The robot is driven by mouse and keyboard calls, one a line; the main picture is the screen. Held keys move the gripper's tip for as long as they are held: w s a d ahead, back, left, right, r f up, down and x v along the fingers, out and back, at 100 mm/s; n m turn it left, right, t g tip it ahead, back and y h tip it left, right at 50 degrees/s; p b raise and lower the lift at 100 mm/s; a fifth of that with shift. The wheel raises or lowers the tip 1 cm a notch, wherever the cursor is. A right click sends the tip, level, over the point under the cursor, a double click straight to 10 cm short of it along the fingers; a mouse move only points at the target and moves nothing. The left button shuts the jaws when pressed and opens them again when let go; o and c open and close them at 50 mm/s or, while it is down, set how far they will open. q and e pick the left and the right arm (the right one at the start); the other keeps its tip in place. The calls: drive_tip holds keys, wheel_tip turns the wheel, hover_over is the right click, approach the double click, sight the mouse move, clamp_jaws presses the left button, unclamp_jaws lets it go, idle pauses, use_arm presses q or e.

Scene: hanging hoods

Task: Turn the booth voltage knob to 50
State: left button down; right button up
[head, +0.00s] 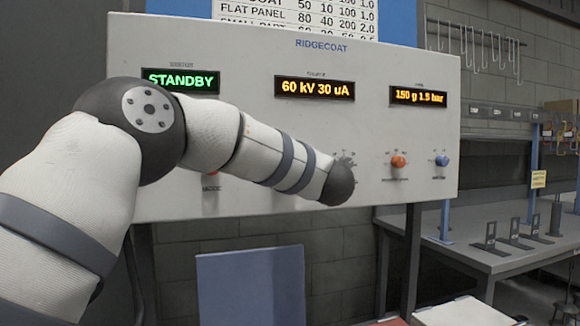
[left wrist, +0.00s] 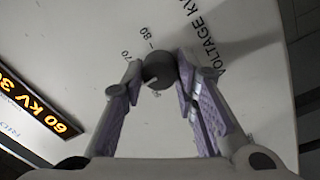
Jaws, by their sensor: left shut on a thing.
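The voltage knob (left wrist: 159,68) is a dark round knob on the pale panel, with scale marks 70 and 80 and the word VOLTAGE beside it in the left wrist view. My left gripper (left wrist: 160,74) is shut on it, one finger on each side. The knob's exact pointer direction is too small to tell. In the head view my left wrist hides the knob and the fingers. The middle display (head: 314,88) reads 60 kV 30 uA, and part of it shows in the left wrist view (left wrist: 38,103). My right gripper is not in view.
An orange knob (head: 398,161) and a blue knob (head: 442,160) sit to the right on the RIDGECOAT panel (head: 240,60). Other displays read STANDBY (head: 180,81) and 150 g 1.5 bar (head: 418,96). A grey bench (head: 470,257) with metal stands is at the right.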

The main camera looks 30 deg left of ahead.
use_arm(q)
drive_tip(key=shift+f+n+y, duration=0.1)
drive_tip(key=shift+n+y, duration=0.2)
drive_tip(key=shift+n, duration=4.7)
drive_tip(key=c, duration=1.3)
unclamp_jaws()
drive_tip(key=v, duration=1.2)
drive_tip(key=shift+w+d, duration=0.15)
